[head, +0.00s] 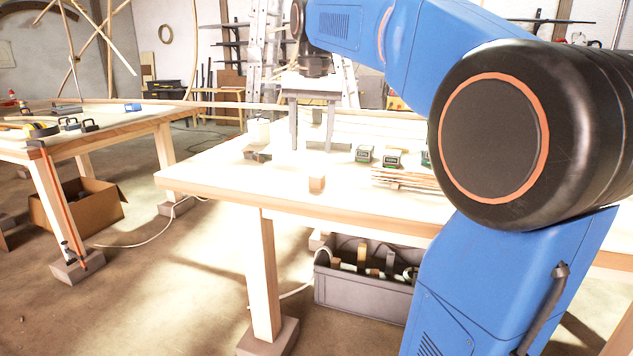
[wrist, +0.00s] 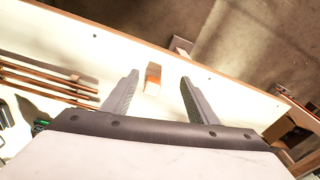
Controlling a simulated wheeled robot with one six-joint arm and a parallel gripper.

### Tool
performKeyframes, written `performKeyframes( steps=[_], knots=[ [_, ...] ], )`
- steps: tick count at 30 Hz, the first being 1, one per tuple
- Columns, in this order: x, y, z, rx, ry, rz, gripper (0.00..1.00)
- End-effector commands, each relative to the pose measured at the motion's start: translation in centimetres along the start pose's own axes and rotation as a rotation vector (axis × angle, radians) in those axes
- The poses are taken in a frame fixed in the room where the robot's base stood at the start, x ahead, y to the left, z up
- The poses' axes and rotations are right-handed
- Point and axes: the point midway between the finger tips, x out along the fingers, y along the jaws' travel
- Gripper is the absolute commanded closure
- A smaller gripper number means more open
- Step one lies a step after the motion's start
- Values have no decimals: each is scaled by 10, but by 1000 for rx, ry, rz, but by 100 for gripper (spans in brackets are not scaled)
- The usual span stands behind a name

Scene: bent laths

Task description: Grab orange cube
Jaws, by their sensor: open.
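The orange cube (head: 317,184) sits on the wooden table near its front edge. It looks washed out by bright light, more tan than orange. In the wrist view the cube (wrist: 153,79) shows an orange top part and a pale lower part, and appears between my two fingers, nearer the left one. My gripper (head: 312,147) is open and empty, pointing down over the table. In the head view it is behind the cube, further from the front edge. The wrist view shows both fingers of my gripper (wrist: 159,77) spread apart, with no contact on the cube.
Thin wooden laths (head: 405,179) lie stacked to the right of the cube. Small dark green-labelled boxes (head: 391,160) stand behind them. A white container (head: 259,131) stands at the left. A grey crate (head: 365,290) of tools sits under the table. Bare tabletop surrounds the cube.

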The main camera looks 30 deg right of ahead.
Motion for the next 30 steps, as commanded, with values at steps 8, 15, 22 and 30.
performKeyframes(
  steps=[8, 15, 22, 30],
  knots=[
    [-31, -2, -72, 172, -65, 41, 47],
    [-38, 0, -94, 233, -89, 57, 47],
    [-10, 2, -92, 236, -92, 59, 47],
    [38, 4, -87, 236, -92, 59, 47]
  ],
)
